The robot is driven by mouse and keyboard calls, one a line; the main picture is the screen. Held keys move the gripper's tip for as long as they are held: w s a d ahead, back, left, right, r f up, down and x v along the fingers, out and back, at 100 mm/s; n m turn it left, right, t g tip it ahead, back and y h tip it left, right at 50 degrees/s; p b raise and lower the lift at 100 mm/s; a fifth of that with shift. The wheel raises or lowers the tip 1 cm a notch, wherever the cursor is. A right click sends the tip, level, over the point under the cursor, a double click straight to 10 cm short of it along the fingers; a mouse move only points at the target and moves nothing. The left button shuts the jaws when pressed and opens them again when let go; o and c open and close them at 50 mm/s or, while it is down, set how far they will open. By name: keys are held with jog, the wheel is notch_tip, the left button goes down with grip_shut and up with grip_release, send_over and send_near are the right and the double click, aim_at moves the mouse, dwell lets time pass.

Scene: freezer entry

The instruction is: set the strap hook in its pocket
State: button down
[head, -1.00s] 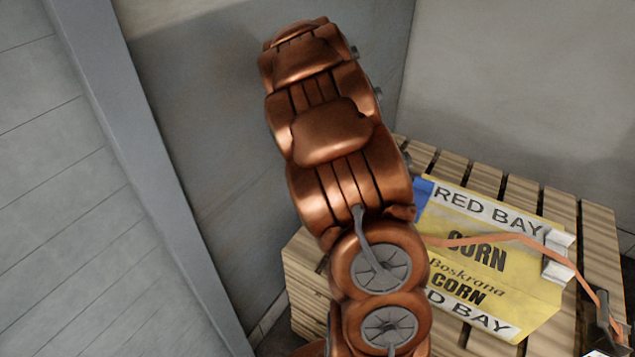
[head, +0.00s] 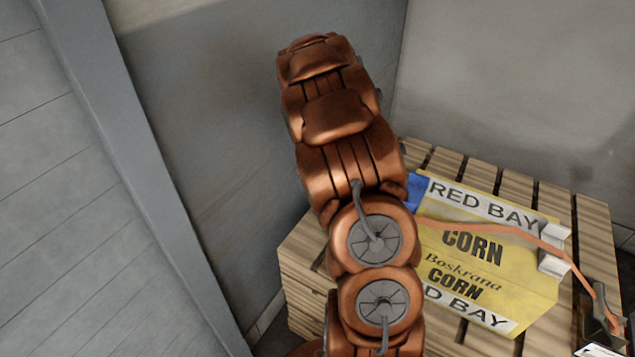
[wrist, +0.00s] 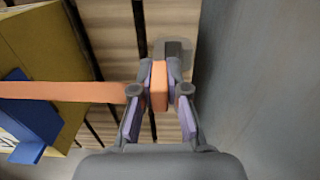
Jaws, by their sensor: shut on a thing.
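My gripper (wrist: 159,95) is shut on an orange block, which I take to be the strap hook (wrist: 159,86), in the wrist view. The orange strap (wrist: 65,91) runs left from the fingers to the yellow box. In the head view the strap (head: 480,226) crosses the box to a dark buckle (head: 602,318) at the right. A grey fitting (wrist: 174,48) shows just beyond the fingertips, over the wooden slats; I cannot tell whether it is the pocket or touches the hook. My arm hides the gripper and hook in the head view.
The yellow corn box (head: 480,264) sits on a slatted wooden pallet (head: 585,222), with a blue piece (head: 417,190) at its left corner and a pale corner guard (head: 553,250) at its right. A grey wall (wrist: 250,70) stands close right of the gripper in the wrist view.

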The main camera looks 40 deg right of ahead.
jog(key=shift+w+d+f+b, duration=0.55)
jog(key=shift+d+f, duration=0.7)
jog(key=shift+f, duration=1.1)
jog(key=shift+w+d+f+b, duration=0.2)
jog(key=shift+d+f+b, duration=0.85)
jog(key=shift+f, duration=1.25)
jog(key=shift+w+d+f+b, duration=0.45)
jog(key=shift+d+f, duration=1)
jog(key=shift+f, duration=0.9)
jog(key=shift+f, duration=0.3)
jog(key=c, duration=1.1)
grip_release()
jog(key=shift+r, duration=0.1)
notch_tip(320, 180, up, 12)
jog(key=shift+a, duration=0.1)
